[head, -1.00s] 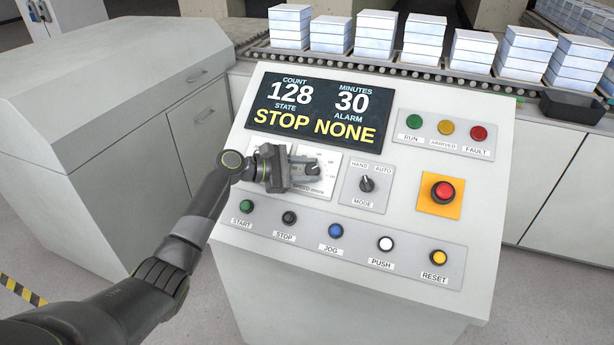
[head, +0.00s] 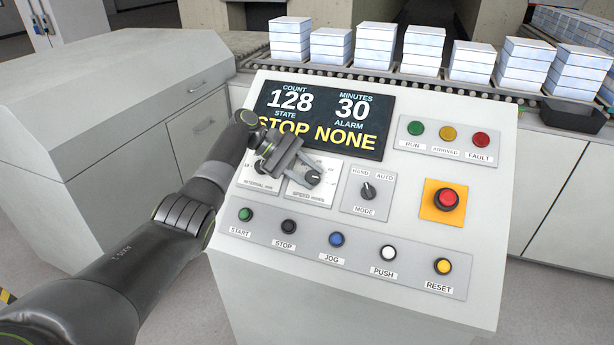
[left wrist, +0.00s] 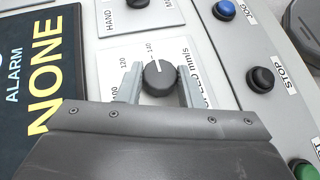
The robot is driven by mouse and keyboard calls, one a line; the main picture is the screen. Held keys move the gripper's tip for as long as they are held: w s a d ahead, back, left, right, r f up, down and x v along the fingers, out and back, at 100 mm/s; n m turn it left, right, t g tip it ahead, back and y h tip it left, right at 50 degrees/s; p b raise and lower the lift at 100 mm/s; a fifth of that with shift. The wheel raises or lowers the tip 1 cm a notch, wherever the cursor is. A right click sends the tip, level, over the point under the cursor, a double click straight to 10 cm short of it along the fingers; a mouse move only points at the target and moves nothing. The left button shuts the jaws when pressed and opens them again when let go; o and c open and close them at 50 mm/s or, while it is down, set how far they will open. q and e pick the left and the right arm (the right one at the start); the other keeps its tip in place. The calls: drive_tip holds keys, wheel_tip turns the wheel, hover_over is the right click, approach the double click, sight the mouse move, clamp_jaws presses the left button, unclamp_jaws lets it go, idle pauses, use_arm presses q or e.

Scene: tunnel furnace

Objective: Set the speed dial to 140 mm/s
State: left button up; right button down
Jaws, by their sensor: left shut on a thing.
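The speed dial (left wrist: 158,79) is a dark round knob with a white pointer line on a white scale plate. In the left wrist view the line points about at the 140 mark; 120 and 100 also show. My left gripper (left wrist: 160,87) has one finger on each side of the knob and is shut on it. In the head view my left gripper (head: 311,176) reaches over the speed plate (head: 303,196) from the upper left, tilted, and partly hides the dial (head: 313,178). My right gripper is not in view.
The display (head: 325,118) reads STOP and NONE, count 128, minutes 30. The mode switch (head: 368,190) sits right of the speed plate, with the red emergency button (head: 447,198) farther right. A row of buttons (head: 336,239) lies below. The interval plate (head: 257,184) is partly covered.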

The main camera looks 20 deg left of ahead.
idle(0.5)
use_arm(q)
drive_tip(key=o, duration=1)
drive_tip(key=shift+b+v, duration=1.6)
drive_tip(key=shift+v, duration=7.1)
drive_tip(key=shift+w+r, duration=0.1)
drive_tip(key=shift+w, duration=0.05)
